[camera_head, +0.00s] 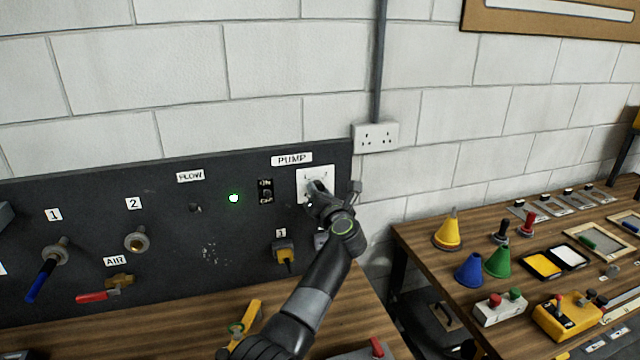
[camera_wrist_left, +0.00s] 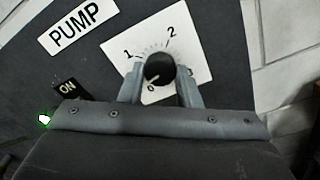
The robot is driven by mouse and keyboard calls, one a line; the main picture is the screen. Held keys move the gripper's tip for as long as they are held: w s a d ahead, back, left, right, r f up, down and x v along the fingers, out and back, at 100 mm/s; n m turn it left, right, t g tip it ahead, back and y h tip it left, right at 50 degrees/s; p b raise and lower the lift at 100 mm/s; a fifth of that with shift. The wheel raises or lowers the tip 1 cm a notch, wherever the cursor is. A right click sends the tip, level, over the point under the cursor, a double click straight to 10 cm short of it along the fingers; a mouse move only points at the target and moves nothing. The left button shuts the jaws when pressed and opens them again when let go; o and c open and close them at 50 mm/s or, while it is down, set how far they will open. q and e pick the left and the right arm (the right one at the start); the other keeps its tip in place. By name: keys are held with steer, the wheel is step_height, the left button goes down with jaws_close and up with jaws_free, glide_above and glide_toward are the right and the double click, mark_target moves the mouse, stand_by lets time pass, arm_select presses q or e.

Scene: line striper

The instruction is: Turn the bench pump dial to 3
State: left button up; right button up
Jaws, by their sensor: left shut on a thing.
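The pump dial (camera_wrist_left: 158,68) is a round black knob with a pale pointer line, on a white plate (camera_wrist_left: 192,32) marked 0, 1, 2 and a partly hidden number. The pointer aims down-left, close to the 0. In the head view the plate (camera_head: 318,174) sits under the PUMP label (camera_head: 292,159), and my gripper hides much of the dial. My left gripper (camera_head: 316,190) is shut on the dial; in the left wrist view its two fingers (camera_wrist_left: 158,84) lie on either side of the knob. My right gripper is not in view.
An ON/OFF switch (camera_head: 265,191) and a lit green lamp (camera_head: 234,198) are left of the dial. A wall socket (camera_head: 376,137) is up right. The right bench holds coloured cones (camera_head: 468,270) and a yellow box (camera_head: 566,318).

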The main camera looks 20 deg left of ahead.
arm_select(q)
steer(key=m+p, duration=0.7)
steer(key=m, duration=1.8)
steer(key=shift+r+m, duration=0.15)
steer(key=shift+m, duration=0.15)
steer(key=m, duration=0.3)
steer(key=shift+m, duration=0.3)
steer(key=m, duration=0.3)
steer(key=shift+d+m, duration=0.1)
steer(key=shift+m, duration=0.3)
steer(key=m, duration=1.1)
steer(key=shift+m, duration=0.3)
